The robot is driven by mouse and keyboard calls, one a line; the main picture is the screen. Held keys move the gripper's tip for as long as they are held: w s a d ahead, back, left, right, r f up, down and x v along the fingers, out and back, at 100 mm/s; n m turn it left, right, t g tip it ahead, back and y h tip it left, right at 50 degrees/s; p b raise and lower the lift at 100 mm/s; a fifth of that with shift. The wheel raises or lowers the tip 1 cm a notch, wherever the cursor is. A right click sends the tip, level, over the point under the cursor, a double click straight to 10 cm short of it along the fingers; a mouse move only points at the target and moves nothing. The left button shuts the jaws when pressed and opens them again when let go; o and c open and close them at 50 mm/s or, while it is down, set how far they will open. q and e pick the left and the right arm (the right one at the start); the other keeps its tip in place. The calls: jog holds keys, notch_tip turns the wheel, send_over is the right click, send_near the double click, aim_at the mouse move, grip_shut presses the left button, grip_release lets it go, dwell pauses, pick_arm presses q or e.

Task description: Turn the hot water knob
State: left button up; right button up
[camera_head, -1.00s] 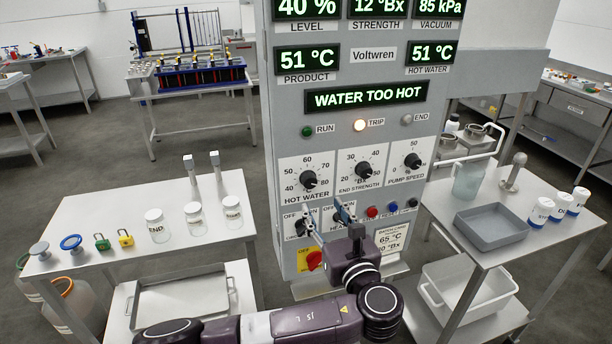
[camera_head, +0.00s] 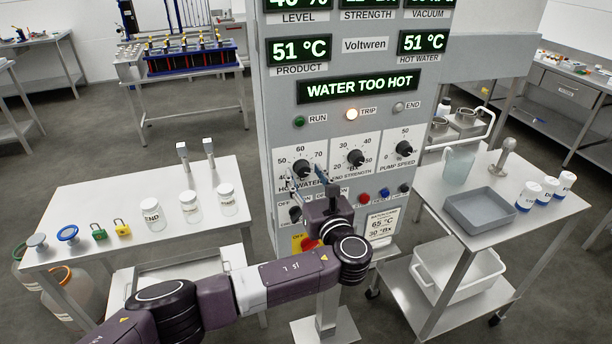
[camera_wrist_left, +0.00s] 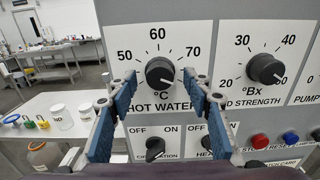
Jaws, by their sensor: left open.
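The hot water knob (camera_head: 303,169) is a black dial on the grey panel, with a scale marked 50, 60 and 70 around it. In the left wrist view the hot water knob (camera_wrist_left: 160,72) sits between and just beyond my fingertips, its white mark pointing to the lower right. My left gripper (camera_head: 308,186) is in front of the panel, just below the knob. In the left wrist view the left gripper (camera_wrist_left: 164,84) is open, with blue finger pads on both sides of the knob; I cannot tell whether they touch it. My right gripper is not in view.
The end strength knob (camera_head: 355,158) and pump speed knob (camera_head: 404,148) are to the right. The circulation switch (camera_wrist_left: 155,148) is below. The display (camera_head: 358,87) reads "WATER TOO HOT" and the trip lamp (camera_head: 352,114) is lit. A table with jars (camera_head: 190,207) stands left.

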pick_arm(q)
jog(key=c, duration=1.1)
jog(key=shift+c, duration=0.2)
jog(key=n+b, duration=0.3)
jog(key=shift+f, duration=0.25)
jog(key=n+b, duration=0.2)
jog(key=n, duration=0.1)
jog(key=shift+d+b, duration=0.1)
jog(key=shift+b, duration=0.2)
jog(key=n+b, duration=0.7)
jog(key=shift+r, duration=0.1)
jog(key=shift+n+b, duration=0.9)
jog(key=shift+n, duration=0.2)
jog(key=shift+r+n+b, duration=0.25)
jog(key=shift+n+b, duration=0.35)
jog(key=shift+n, duration=0.2)
